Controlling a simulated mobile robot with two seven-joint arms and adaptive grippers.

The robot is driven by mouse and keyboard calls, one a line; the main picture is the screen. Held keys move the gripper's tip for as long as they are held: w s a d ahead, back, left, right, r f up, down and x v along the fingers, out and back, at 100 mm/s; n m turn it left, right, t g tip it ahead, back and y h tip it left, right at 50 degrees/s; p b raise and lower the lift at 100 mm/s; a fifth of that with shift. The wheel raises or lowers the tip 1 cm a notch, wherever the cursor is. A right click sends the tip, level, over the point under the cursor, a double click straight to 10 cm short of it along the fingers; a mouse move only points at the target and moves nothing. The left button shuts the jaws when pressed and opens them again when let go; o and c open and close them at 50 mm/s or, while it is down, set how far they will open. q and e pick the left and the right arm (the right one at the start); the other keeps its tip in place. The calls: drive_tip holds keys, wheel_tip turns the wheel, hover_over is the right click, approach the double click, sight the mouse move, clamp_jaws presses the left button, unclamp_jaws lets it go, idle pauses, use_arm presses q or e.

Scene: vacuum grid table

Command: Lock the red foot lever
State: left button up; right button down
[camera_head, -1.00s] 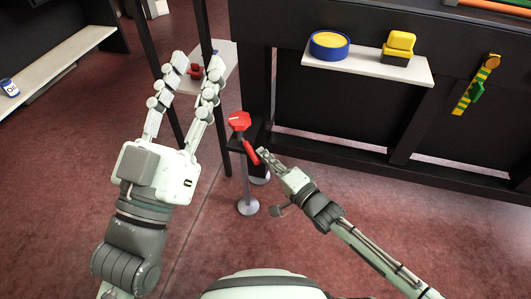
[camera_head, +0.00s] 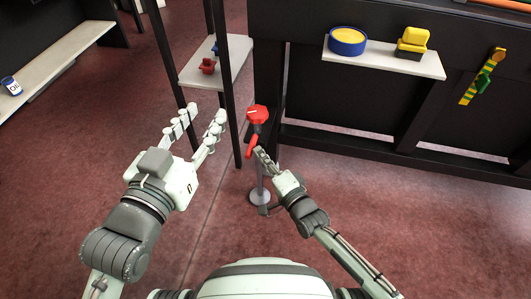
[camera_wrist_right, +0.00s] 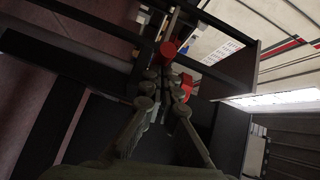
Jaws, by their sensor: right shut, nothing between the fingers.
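The red foot lever has a red knob (camera_head: 257,113) on top of a dark post and a red bar (camera_head: 252,147) that hangs below it, slanting slightly left. My right gripper (camera_head: 259,152) is shut and empty, its tips right beside the bar's lower end; I cannot tell whether they touch. In the right wrist view, red parts of the lever (camera_wrist_right: 168,50) show just beyond the shut fingers (camera_wrist_right: 167,74), which partly cover it. My left gripper (camera_head: 205,114) is open and empty, to the left of the lever and apart from it.
A dark upright post (camera_head: 232,80) and a small pale shelf (camera_head: 200,75) with red and blue items stand behind my left gripper. A pale wall shelf (camera_head: 385,65) holds a blue-yellow tub (camera_head: 347,41) and a yellow block (camera_head: 412,41). The floor at right is clear.

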drive_tip(key=shift+a+r, duration=0.1)
drive_tip(key=shift+a, duration=0.3)
